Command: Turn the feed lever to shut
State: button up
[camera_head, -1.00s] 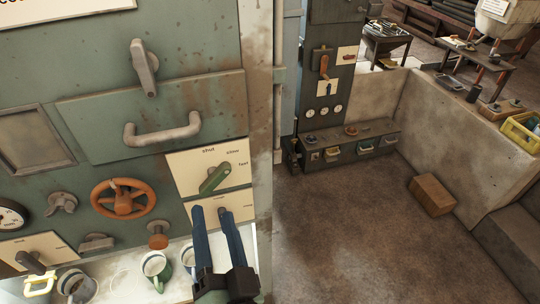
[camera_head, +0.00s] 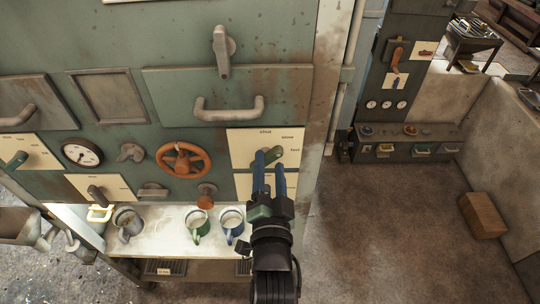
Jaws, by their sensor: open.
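A lever (camera_head: 272,155) with a green handle and grey metal part sits on a cream plate (camera_head: 240,143) at the right of the green cabinet. The plate has small words, one of them seemingly "shut" at its top. The lever slants from lower left to upper right, clear of straight up. My gripper (camera_head: 269,166), with two blue fingers pointing up, is open in front of this plate. Its fingers overlap the lever's lower part and partly hide it. I cannot tell whether they touch it or straddle it.
An orange handwheel (camera_head: 183,160) and orange knob (camera_head: 206,197) are left of my gripper. A drawer handle (camera_head: 228,108) is above. Mugs (camera_head: 198,225) stand on a pale shelf (camera_head: 160,238) below. Another lever (camera_head: 16,160) is far left. Open floor lies to the right.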

jog(key=shift+w, duration=0.85)
grip_shut()
